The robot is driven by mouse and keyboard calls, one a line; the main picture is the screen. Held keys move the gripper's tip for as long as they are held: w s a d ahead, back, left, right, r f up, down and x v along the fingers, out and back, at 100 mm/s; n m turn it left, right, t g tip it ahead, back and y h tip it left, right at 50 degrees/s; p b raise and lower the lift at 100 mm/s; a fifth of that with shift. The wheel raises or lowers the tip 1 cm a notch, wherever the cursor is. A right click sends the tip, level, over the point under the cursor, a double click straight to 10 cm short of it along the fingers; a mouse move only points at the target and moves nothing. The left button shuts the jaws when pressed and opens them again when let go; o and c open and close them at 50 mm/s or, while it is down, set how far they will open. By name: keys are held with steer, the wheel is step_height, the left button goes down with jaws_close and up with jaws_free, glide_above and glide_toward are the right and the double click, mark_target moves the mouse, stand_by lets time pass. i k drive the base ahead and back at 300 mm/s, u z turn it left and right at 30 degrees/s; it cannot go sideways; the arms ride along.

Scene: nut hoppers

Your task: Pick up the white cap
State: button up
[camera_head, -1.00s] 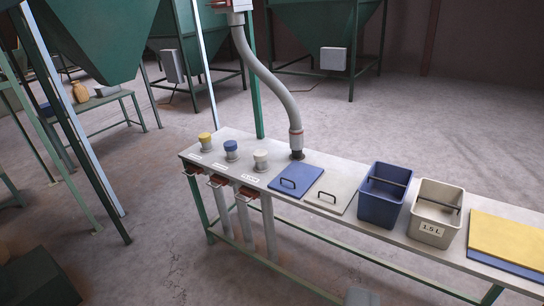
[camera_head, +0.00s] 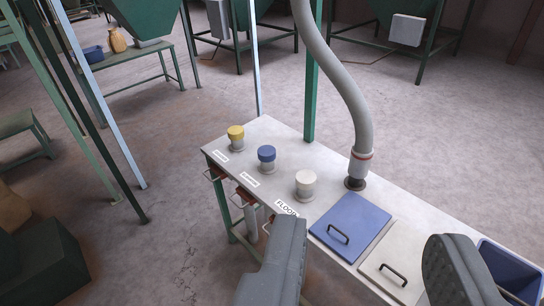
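The white cap (camera_head: 306,177) sits on a short round spout on the bench, the nearest of a row of three. A blue cap (camera_head: 267,153) and a yellow cap (camera_head: 236,132) stand on like spouts behind it to the left. My gripper (camera_head: 365,265) shows at the bottom with two dark grey fingers set wide apart. It is open, with nothing between the fingers. It is in front of the white cap and apart from it. The fingertips overlap the bench's front area in the picture.
A grey hose (camera_head: 345,85) comes down to the bench just right of the white cap. A blue lid (camera_head: 350,222) and a pale lid (camera_head: 395,260) with handles lie nearby. A blue bin (camera_head: 512,270) stands at the right. A green post (camera_head: 311,85) rises behind.

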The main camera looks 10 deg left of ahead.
mark_target(305, 179)
steer(key=u, duration=0.25)
steer(key=i, duration=1.2)
steer(key=u, duration=0.3)
